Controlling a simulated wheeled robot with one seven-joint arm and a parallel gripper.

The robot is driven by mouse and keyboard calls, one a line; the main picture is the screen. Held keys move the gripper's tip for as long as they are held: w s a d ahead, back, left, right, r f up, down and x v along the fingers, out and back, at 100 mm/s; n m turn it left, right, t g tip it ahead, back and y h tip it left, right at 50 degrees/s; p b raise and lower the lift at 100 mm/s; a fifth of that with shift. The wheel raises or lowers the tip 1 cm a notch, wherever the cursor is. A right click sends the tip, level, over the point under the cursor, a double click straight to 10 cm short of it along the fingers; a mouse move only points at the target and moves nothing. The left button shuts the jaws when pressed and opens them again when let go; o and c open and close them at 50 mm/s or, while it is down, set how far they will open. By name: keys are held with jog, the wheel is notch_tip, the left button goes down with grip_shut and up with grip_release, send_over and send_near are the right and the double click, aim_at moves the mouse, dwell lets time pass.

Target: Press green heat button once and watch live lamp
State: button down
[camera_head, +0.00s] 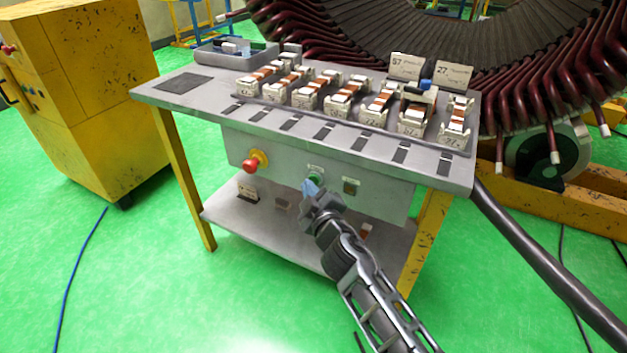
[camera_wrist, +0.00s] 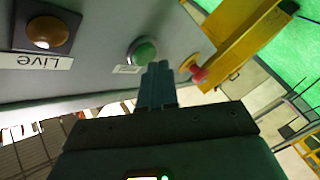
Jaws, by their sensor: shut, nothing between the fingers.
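The green heat button (camera_head: 316,177) is on the grey front panel under the table top. It also shows in the wrist view (camera_wrist: 144,51), which sees the panel upside down. The live lamp (camera_head: 350,187) is to its right in the head view. In the wrist view the lamp (camera_wrist: 48,32) is a dull amber dome above a "Live" label, with no clear glow. My gripper (camera_head: 309,188) is shut and empty. Its fingertips (camera_wrist: 158,68) are right in front of the green button and cover part of its edge. I cannot tell whether they touch it.
A red emergency-stop knob (camera_head: 251,164) on a yellow base is left of the green button. The table top (camera_head: 215,107) carries a row of coil blocks and a tray (camera_head: 236,55). A lower shelf (camera_head: 270,237) lies beneath the panel. A large stator (camera_head: 505,50) stands behind.

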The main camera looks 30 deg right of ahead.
jog(key=shift+w+d, duration=0.25)
jog(key=shift+d, duration=0.1)
dwell(0.4)
dwell(0.6)
jog(key=shift+s+a, duration=0.5)
jog(key=shift+a, duration=0.15)
jog(key=shift+b, duration=0.3)
jog(key=shift+s+a+b, duration=0.55)
jog(key=shift+s+a, duration=0.2)
jog(key=shift+a, duration=0.3)
jog(key=shift+s+a+b, duration=0.5)
jog(key=shift+s+a, duration=0.2)
jog(key=shift+a, duration=0.3)
jog(key=shift+s+f, duration=0.1)
dwell(0.4)
